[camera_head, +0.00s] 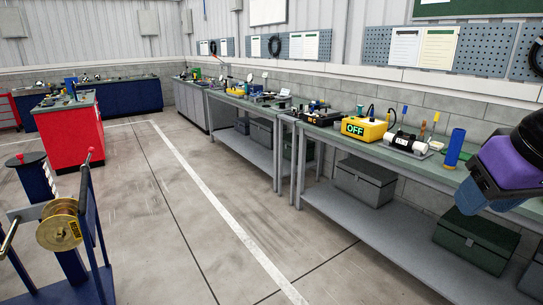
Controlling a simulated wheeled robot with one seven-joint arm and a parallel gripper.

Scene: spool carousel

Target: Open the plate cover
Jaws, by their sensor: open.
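I cannot make out for sure which thing is the plate cover. A yellow box (362,130) with a sign reading OFF stands on the right workbench. A white cylinder-shaped device (409,143) lies to its right on the same bench. A blue stand (62,225) at the lower left carries a gold-coloured spool (60,226). Part of my arm, purple, black and blue, shows at the right edge, in front of the bench. My gripper's fingers are not seen.
The workbench (440,160) runs along the right wall, with a blue cylinder (454,147) on top and storage boxes (365,185) on its lower shelf. A red cabinet (72,135) stands at the left. The concrete floor (190,215) between them is clear.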

